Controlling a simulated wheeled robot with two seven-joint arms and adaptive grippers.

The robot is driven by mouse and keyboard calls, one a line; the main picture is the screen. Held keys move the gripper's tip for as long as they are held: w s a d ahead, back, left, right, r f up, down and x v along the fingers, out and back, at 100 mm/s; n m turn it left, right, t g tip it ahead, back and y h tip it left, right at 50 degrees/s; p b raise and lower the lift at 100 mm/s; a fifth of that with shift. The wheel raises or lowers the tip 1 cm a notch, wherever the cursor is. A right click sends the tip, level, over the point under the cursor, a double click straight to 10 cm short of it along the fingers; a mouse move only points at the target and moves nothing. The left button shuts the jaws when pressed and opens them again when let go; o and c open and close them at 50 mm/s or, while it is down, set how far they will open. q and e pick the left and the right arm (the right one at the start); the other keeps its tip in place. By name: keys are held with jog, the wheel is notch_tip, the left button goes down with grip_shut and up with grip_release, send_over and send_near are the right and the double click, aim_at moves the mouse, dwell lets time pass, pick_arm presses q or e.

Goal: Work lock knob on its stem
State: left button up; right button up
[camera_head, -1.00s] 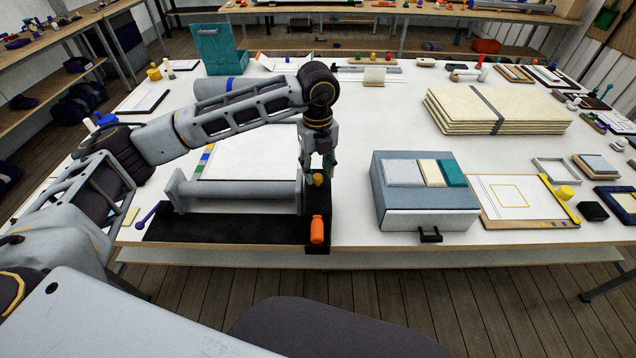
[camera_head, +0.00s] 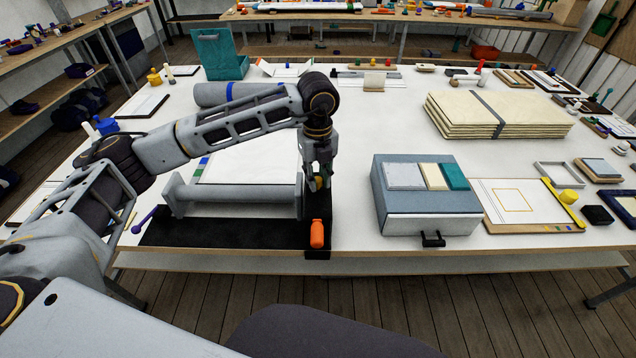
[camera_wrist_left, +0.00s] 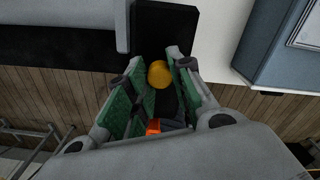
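The lock knob, a small yellow knob (camera_head: 318,183), sits on the right end of the black base (camera_head: 215,233), beside the end of a grey roller (camera_head: 238,198). My left gripper (camera_head: 317,180) points down over it. In the left wrist view the yellow knob (camera_wrist_left: 159,75) shows between the tips of the two green-padded fingers (camera_wrist_left: 157,68). The fingers are apart, and I see no firm grip on the knob. The stem under the knob is hidden. An orange handle (camera_head: 317,234) stands at the base's front right corner. My right gripper is not in view.
A blue-grey box (camera_head: 425,205) with coloured tiles on top stands to the right of the base, with bare white table between. A purple-ended lever (camera_head: 145,219) sticks out at the base's left. The table's front edge is close to the base.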

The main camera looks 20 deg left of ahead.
aim_at(318, 179)
pick_arm(q)
grip_shut()
jog(key=shift+r, duration=0.65)
jog(key=o, duration=0.7)
grip_release()
jog(key=shift+o, duration=0.2)
notch_tip(318, 179, up, 12)
jog(key=shift+f, duration=0.1)
dwell(0.8)
